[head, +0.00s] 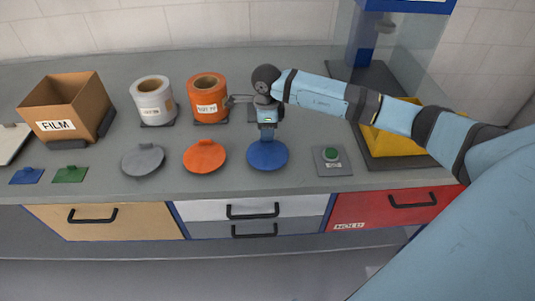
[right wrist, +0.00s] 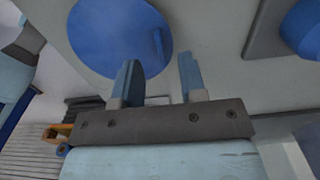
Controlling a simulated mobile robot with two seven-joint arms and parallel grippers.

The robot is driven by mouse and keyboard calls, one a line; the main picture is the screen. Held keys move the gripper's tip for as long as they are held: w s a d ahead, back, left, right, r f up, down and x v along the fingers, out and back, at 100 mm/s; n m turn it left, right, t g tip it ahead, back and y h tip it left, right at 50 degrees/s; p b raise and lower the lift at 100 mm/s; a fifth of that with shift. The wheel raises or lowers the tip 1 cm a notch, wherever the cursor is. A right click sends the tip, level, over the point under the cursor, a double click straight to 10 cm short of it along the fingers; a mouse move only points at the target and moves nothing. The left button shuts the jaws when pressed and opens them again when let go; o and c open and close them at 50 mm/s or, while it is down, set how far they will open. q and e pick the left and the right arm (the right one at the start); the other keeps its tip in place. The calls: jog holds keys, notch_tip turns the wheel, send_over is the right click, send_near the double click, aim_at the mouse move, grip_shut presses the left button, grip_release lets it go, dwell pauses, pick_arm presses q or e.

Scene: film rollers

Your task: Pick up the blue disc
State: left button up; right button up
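The blue disc (head: 267,156) lies flat on the grey counter, right of an orange disc (head: 205,157) and a grey disc (head: 142,160). It also shows in the right wrist view (right wrist: 105,35), with a thin upright blue tab on it. My right gripper (head: 267,136) points down just above the disc. In the right wrist view, its two blue fingers (right wrist: 157,68) are apart with nothing held between them, and the tab appears just beyond the gap. I cannot tell the exact height. My left gripper is not in view.
An orange roll (head: 207,98) and a white roll (head: 153,101) stand behind the discs. A cardboard FILM box (head: 62,110) is at left. A green button (head: 330,155) sits right of the blue disc. A yellow object (head: 393,142) lies under my right arm. Drawers line the front.

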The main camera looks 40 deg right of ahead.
notch_tip(320, 180, down, 3)
jog(key=shift+w+f, duration=0.1)
jog(key=shift+f, duration=0.05)
grip_shut()
jog(key=shift+r, duration=0.2)
